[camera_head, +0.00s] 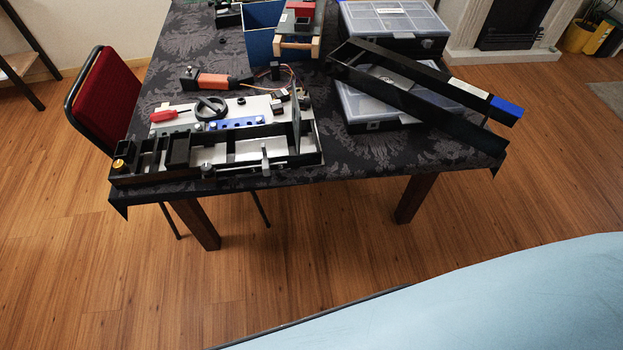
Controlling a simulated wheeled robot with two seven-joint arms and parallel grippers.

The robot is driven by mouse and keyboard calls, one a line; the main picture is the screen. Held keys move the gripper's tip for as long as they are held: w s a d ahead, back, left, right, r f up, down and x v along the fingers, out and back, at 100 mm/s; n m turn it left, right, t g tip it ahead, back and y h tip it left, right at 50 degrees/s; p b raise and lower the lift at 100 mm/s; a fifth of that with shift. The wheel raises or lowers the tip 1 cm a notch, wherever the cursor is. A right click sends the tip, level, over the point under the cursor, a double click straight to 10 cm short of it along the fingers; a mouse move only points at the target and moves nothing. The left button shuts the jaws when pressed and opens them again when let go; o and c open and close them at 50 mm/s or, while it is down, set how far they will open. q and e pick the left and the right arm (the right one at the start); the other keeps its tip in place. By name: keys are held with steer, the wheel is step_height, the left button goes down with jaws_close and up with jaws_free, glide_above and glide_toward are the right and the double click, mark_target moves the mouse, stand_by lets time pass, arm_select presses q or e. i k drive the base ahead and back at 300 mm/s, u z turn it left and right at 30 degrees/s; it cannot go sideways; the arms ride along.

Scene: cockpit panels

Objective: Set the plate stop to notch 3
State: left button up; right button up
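A black panel assembly (128,178) with a pale base lies along the near left edge of the table. It carries a round black knob (211,107), a blue strip with several dark holes (237,124) and a thin upright dark plate (297,130) at its right end. A small grey metal lever (265,158) stands at its front. I cannot tell which part is the plate stop, and no notch numbers are legible. Neither of my grippers is in view.
The table (350,170) has a dark patterned cloth. A red-handled tool (168,115) and an orange-and-black tool (215,81) lie by the panel. A long black frame (440,115) leans over clear-lidded cases (372,107) and overhangs the right edge. A red chair (105,95) stands left.

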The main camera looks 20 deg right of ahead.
mark_target(266, 165)
steer(key=u, duration=1.35)
steer(key=k, duration=0.1)
steer(key=z, duration=2.15)
steer(key=i, duration=0.7)
steer(key=u, duration=0.55)
